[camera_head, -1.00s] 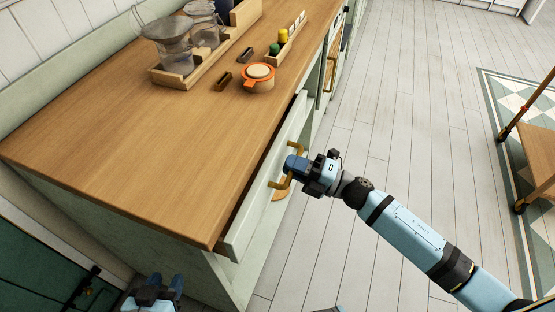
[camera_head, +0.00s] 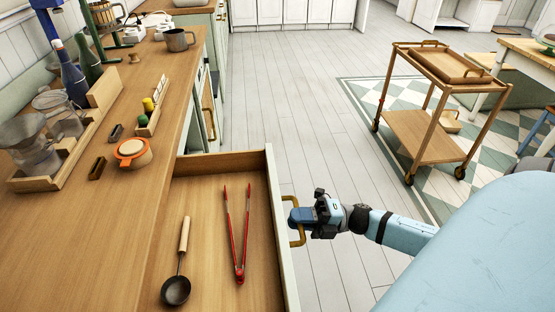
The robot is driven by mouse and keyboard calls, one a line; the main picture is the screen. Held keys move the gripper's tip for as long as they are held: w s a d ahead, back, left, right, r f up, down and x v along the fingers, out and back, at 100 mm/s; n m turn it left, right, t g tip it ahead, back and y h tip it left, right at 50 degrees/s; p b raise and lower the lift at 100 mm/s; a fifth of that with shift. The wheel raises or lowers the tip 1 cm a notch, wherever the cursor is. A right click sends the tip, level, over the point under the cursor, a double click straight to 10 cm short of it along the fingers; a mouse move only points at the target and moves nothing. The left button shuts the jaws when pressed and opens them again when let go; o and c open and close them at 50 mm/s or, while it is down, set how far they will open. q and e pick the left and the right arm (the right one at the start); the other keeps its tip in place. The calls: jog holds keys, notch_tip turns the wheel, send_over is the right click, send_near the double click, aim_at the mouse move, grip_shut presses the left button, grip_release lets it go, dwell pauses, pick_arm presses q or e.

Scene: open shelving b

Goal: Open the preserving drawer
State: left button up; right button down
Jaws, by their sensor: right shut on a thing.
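The preserving drawer (camera_head: 210,165) is pulled well out from under the wooden counter, and its inside shows. Red tongs (camera_head: 238,240) and a ladle (camera_head: 178,265) with a wooden handle lie on its floor. The brass handle (camera_head: 297,238) is on the outer face of its pale front panel. My right gripper (camera_head: 297,217) is shut on this handle, coming from the right. The near part of the drawer runs out of the bottom of the picture. My left gripper is out of view.
On the counter (camera_head: 110,240) stand an orange-rimmed pot (camera_head: 133,153), a wooden rack with glass jars (camera_head: 38,184), bottles and a metal mug (camera_head: 179,40). A wooden trolley (camera_head: 425,120) stands on the checked rug at the right. The plank floor (camera_head: 290,100) beyond the drawer is clear.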

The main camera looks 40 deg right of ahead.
jog(key=shift+s+d, duration=0.4)
jog(key=shift+d, duration=0.2)
jog(key=c, duration=1.1)
grip_release()
jog(key=shift+c, duration=0.2)
jog(key=v, duration=1.3)
jog(key=shift+s+d+p, duration=0.2)
jog(key=shift+d+p, duration=0.1)
jog(key=shift+d, duration=0.05)
jog(key=shift+f, duration=0.1)
